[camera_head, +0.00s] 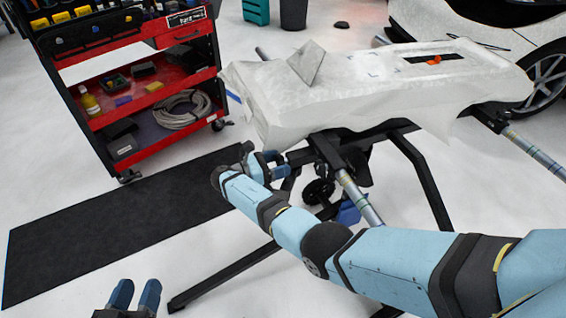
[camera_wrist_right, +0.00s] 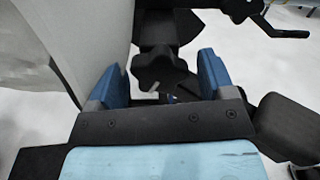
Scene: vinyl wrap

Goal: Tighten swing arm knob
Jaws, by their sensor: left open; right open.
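The black lobed knob (camera_wrist_right: 160,70) shows in the right wrist view, on a dark part of the stand beneath the white covered panel. My right gripper (camera_wrist_right: 166,80) is open, with one blue finger on each side of the knob and visible gaps to it. In the head view my right gripper (camera_head: 271,166) is beside the near left end of the panel (camera_head: 345,95), where I cannot clearly make out the knob. My left gripper (camera_head: 135,295) is at the bottom left of the head view, open and empty, away from the stand.
The stand's black legs (camera_head: 422,180) spread under the panel. A red tool cart (camera_head: 145,145) stands at the left beside a black floor mat (camera_head: 115,228). A car wheel (camera_head: 548,78) is at the upper right. A black lever (camera_wrist_right: 285,32) sticks out right of the knob.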

